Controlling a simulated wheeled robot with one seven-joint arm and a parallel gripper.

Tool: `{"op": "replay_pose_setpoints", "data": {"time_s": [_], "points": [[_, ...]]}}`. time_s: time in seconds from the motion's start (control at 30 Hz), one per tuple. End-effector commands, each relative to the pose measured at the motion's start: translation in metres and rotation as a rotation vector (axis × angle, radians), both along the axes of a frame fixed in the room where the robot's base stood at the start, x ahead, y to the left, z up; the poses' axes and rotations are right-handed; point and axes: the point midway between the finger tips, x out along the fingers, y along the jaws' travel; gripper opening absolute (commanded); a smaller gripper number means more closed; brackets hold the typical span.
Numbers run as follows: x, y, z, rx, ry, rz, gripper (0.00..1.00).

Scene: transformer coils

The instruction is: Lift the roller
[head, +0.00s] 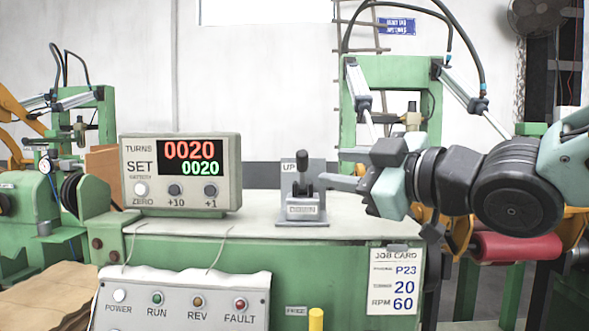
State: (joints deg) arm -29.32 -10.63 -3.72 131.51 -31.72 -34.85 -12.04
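A small grey lever box (317,217) stands on the green machine's top, marked UP above and DOWN below. Its black lever (303,165) stands roughly upright, with its knob near the UP label. My gripper (332,182) reaches in from the right, its grey fingers pointing left at the lever's right side. The fingertips are close to the lever; I cannot tell whether they touch it. The fingers overlap in this view, so their opening is hidden. A red roller (518,247) lies at the right, below my arm, partly hidden at its ends.
A counter box (180,203) reading 0020 stands left of the lever. A panel (182,302) with several lamps is in front. A job card (393,281) hangs at the front right. A green frame (350,110) with cylinders rises behind. The top between counter and lever is clear.

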Motion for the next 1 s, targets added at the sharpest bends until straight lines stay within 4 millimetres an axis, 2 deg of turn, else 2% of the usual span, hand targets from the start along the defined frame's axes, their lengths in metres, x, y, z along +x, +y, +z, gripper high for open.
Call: {"op": "replay_pose_setpoints", "data": {"time_s": [0.3,0.5,0.7,0.97,1.0], "points": [[0.048,0.045,0.002,0.0,0.002,0.0,0.4],[0.07,0.065,0.002,-0.001,0.001,0.0,0.4],[0.08,0.074,0.002,0.002,0.0,-0.002,0.4],[0.081,0.075,0.001,0.002,0.0,-0.002,0.4],[0.081,0.075,0.001,0.002,0.0,-0.002,0.37]]}}
